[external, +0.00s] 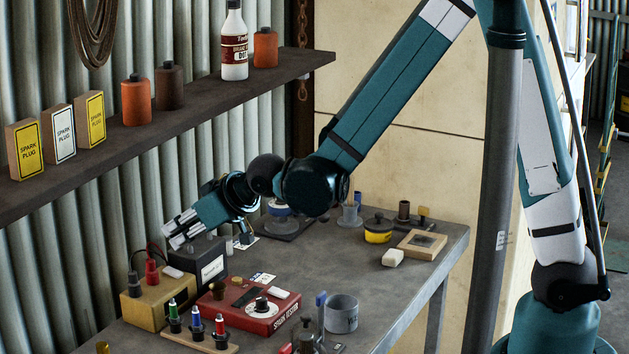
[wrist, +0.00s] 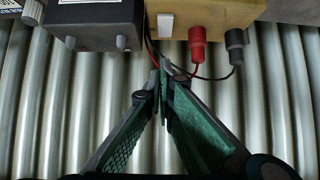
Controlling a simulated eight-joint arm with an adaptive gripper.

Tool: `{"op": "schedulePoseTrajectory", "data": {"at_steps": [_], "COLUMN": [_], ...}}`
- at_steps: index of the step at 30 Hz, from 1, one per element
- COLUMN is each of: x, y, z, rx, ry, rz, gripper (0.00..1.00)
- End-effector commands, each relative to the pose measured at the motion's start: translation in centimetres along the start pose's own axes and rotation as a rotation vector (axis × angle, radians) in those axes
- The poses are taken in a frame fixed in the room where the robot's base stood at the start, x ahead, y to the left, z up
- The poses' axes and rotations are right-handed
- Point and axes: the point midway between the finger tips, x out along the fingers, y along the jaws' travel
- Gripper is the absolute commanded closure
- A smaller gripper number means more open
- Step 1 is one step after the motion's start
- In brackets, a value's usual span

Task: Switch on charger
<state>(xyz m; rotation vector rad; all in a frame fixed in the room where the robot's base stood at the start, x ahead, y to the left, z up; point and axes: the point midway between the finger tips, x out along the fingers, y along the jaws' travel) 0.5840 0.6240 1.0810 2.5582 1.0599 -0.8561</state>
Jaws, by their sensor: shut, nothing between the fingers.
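A yellow box (external: 158,300), which looks like the charger, stands at the left of the bench with a red plug (external: 152,270) and a dark plug (external: 135,284) on it. The wrist view shows its edge (wrist: 265,12) at the top, with a white switch-like piece (wrist: 166,24) beside the red plug. Which way that piece is set I cannot tell. My gripper (external: 176,238) is shut and empty, above the bench near the corrugated wall. In the wrist view its fingertips (wrist: 161,70) meet below the white piece in the picture, seemingly apart from it.
A black box (external: 203,266) with two studs stands beside the yellow box. Thin red and black leads (wrist: 183,72) pass near my fingertips. A red spark tester (external: 250,308) and a rack of plugs (external: 200,338) stand in front. The shelf (external: 200,98) overhangs along the wall.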

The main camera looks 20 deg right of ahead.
Motion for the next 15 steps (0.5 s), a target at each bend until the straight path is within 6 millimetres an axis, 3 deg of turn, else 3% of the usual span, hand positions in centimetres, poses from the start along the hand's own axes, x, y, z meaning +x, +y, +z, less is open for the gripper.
{"op": "schedulePoseTrajectory", "data": {"at_steps": [7, 15], "x": [2.3, 4.0], "y": [0.0, 0.0], "z": [0.0, 1.8], "rx": [0.0, 0.0], "ry": [0.0, 0.0], "rz": [0.0, 0.0], "gripper": [1.0, 1.0]}}
